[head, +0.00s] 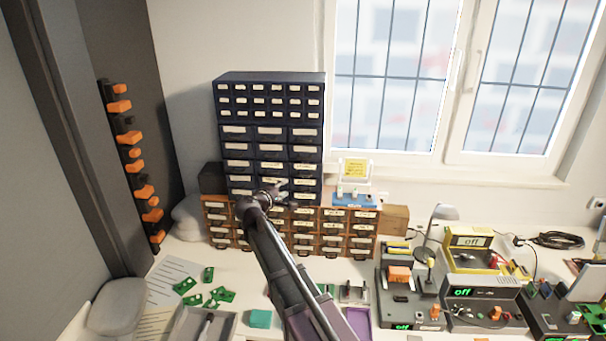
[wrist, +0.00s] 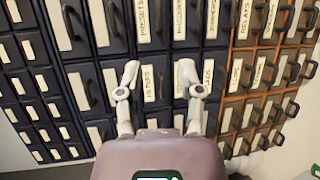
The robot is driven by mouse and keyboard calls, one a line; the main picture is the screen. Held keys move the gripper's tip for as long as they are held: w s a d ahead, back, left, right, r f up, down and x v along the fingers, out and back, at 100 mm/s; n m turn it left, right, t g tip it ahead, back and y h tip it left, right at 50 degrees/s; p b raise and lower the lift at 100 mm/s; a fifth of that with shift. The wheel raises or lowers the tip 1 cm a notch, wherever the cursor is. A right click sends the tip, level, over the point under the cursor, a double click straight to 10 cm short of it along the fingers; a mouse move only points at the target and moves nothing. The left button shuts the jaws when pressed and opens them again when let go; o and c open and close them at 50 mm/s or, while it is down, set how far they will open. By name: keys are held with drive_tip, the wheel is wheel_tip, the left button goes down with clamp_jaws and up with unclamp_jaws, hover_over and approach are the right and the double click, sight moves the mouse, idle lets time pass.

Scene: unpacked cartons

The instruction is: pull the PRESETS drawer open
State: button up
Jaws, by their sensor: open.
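The dark blue drawer cabinet (head: 270,76) stands against the wall, with small labelled drawers. In the wrist view the cabinet appears turned sideways. A drawer whose label seems to read PRESETS (wrist: 142,22) is at the top of that view, partly cut off, and looks closed. My gripper (wrist: 159,78) is open and empty, its two fingers apart in front of a lower row in the picture, below the PRESETS label. In the head view my gripper (head: 274,194) is at the cabinet's lower drawers and hides some of them. The labels are too small to read there.
Brown wooden drawers (head: 348,226) stand under and right of the blue cabinet. A blue stand with a yellow note (head: 354,168) sits on them. Electronic devices (head: 480,300) crowd the bench at right. Green boards (head: 222,294) and a grey tray lie at front left.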

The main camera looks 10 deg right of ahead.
sight(303, 176)
idle(0.4)
drive_tip(key=b+x, duration=0.2)
drive_tip(key=x, duration=1.2)
drive_tip(key=shift+r, duration=0.1)
drive_tip(key=shift+a, duration=0.1)
clamp_jaws()
